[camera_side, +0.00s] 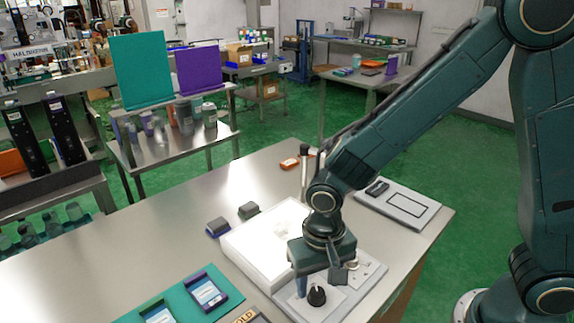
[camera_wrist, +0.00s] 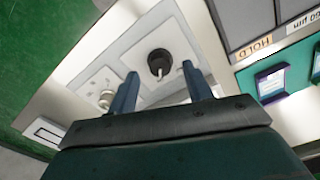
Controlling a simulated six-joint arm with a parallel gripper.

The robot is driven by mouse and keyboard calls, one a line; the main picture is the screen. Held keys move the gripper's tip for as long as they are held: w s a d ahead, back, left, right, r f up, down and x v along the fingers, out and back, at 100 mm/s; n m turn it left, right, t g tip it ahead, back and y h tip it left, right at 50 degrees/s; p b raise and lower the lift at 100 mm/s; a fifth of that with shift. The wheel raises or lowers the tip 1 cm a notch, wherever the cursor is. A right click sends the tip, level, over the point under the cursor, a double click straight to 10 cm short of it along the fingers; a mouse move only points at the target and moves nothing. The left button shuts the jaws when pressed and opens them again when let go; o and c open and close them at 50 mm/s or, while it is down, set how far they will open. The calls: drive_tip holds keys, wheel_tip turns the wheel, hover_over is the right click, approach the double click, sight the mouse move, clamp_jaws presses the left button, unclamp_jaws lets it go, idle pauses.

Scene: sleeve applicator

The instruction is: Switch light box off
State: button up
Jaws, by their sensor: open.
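The light box (camera_side: 250,258) is a white tray on the steel table, and its top glows bright white. In front of it is a pale control plate with a black rotary knob (camera_side: 317,296). The knob also shows in the wrist view (camera_wrist: 160,63), where its light pointer mark points toward the bottom of the picture. My gripper (camera_side: 318,287) is above the plate, pointing down, with one finger on each side of the knob. In the wrist view my gripper (camera_wrist: 160,80) is open and empty, its fingers apart from the knob; their exact height is unclear.
A pale panel with a small silver knob (camera_wrist: 105,99) is beside the control plate. Teal mat (camera_side: 180,302) with label holders lies at front left. Two small dark blocks (camera_side: 217,227) sit left of the light box. A grey pad (camera_side: 392,206) lies at right. The left tabletop is clear.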

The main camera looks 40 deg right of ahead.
sight(317, 295)
drive_tip(key=shift+f, duration=1.15)
drive_tip(key=shift+c, duration=0.2)
drive_tip(key=c, duration=0.9)
